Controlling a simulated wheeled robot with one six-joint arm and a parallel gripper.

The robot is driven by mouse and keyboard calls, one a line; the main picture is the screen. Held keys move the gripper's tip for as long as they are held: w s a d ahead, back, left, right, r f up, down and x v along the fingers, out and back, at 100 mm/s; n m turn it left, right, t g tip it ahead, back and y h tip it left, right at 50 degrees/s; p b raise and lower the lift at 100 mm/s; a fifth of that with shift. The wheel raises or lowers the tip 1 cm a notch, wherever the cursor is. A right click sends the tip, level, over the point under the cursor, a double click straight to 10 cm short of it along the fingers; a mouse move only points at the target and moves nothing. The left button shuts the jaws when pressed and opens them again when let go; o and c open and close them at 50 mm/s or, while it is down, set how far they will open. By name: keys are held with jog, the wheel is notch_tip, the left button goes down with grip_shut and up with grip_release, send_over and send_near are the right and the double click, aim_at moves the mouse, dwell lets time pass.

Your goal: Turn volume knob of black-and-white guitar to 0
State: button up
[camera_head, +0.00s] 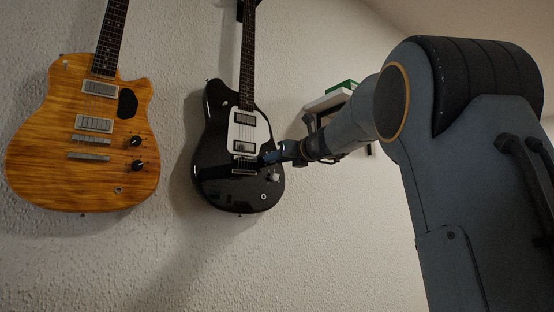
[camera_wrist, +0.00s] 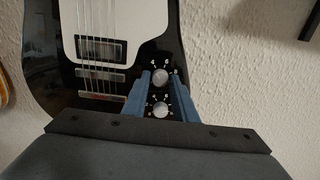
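The black-and-white guitar (camera_head: 222,185) hangs on the wall, with a glossy black body and a white pickguard. It fills much of the wrist view (camera_wrist: 50,82). Two silver knobs with white numbers around them show there: an upper knob (camera_wrist: 160,77) and a lower knob (camera_wrist: 160,111). My gripper (camera_wrist: 160,73) is open with blue fingers. The upper knob appears between the fingertips, the lower one between the finger bases; contact cannot be told. In the head view my gripper (camera_head: 270,157) is at the guitar's lower right, just above a small knob (camera_head: 273,177).
An orange wood-grain guitar (camera_head: 60,135) with black knobs hangs to the left. The textured wall below the guitars is bare.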

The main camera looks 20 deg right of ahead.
grip_shut()
jog(key=shift+n+b, duration=0.3)
jog(key=shift+b, duration=0.05)
jog(key=n+b, duration=1.3)
jog(key=n, duration=0.6)
jog(key=shift+r, duration=0.1)
jog(key=shift+n, duration=0.3)
